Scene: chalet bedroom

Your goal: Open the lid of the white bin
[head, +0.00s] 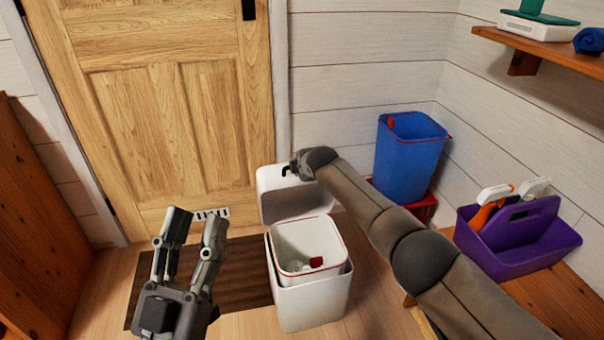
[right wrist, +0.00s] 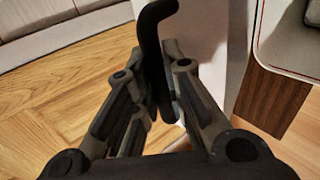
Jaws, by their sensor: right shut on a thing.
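The white bin (head: 312,301) stands on the floor by the door, its top open. Inside it shows a red-rimmed liner (head: 287,232) with a small red item and pale contents. The white lid (head: 278,202) stands tilted up behind the opening. My right gripper (right wrist: 170,70) is shut on the lid's dark curved handle (right wrist: 152,28). In the head view my right arm hides most of that gripper, with a bit of the handle showing at the lid's top edge. My left gripper (head: 195,220) is open and empty, left of the bin.
A brown mat (head: 240,282) lies left of the bin before the wooden door (head: 150,110). A blue bin (head: 405,165) stands on a red base behind my right arm.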

